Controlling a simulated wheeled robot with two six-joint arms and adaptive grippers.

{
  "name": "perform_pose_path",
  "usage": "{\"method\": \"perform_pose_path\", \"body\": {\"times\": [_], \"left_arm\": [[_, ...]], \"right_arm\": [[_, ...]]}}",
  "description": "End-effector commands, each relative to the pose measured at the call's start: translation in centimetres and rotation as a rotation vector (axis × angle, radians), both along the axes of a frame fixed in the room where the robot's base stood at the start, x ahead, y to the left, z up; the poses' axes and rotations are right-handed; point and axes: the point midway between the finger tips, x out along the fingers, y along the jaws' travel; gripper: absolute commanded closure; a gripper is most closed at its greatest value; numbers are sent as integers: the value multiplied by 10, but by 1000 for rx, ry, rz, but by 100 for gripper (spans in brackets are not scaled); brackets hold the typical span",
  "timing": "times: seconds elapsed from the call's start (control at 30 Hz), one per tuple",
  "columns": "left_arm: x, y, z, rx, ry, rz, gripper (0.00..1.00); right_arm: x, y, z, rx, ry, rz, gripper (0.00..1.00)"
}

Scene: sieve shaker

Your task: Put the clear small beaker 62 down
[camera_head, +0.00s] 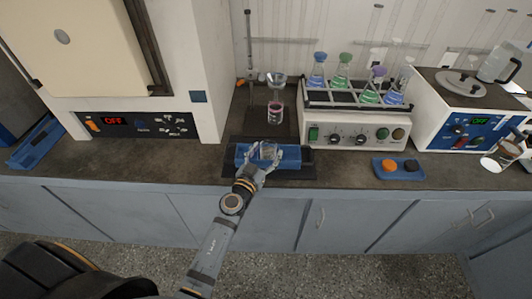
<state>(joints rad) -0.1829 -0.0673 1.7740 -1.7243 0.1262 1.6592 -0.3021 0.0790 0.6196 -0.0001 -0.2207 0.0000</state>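A clear small beaker (267,153) is at the blue tray (291,162) in the middle of the counter. My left gripper (262,166) comes from the front with its fingers around the beaker and looks shut on it. I cannot tell whether the beaker's base touches the tray. No number on it can be read. At the right edge, my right gripper (519,143) shows only in part. It looks shut on a second glass beaker (495,163), which is tilted near the counter's right end.
Behind the tray, a stand holds a funnel (276,79) over a glass vessel. A shaker with several colored flasks (345,130) stands to the right, and a white oven (190,60) to the left. A blue holder (398,177) has orange and black caps. The counter left of the tray is clear.

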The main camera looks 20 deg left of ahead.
Motion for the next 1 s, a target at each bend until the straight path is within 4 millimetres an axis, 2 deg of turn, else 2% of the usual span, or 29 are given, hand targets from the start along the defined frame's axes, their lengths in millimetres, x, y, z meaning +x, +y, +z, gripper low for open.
{"method": "perform_pose_path", "body": {"times": [0.27, 0.37, 0.6, 0.7, 0.83, 1.0], "left_arm": [[-2, 0, 3, -2, 1, 0, 32], [-20, 2, 1, -2, 3, 0, 32], [-79, 9, -2, -2, 3, -1, 32], [-99, 11, -2, -1, 2, -1, 32], [-114, 13, -1, 0, 1, 0, 32], [-120, 13, 2, -1, 0, 0, 32]], "right_arm": [[0, 1, 3, 2, -1, -1, 100], [1, 1, 1, 2, -1, -1, 100], [2, 1, -10, 1, -4, -1, 100], [2, 1, -15, 1, -4, -1, 100], [2, 0, -21, 0, -4, 0, 100], [3, -1, -21, -1, -4, 0, 100]]}}
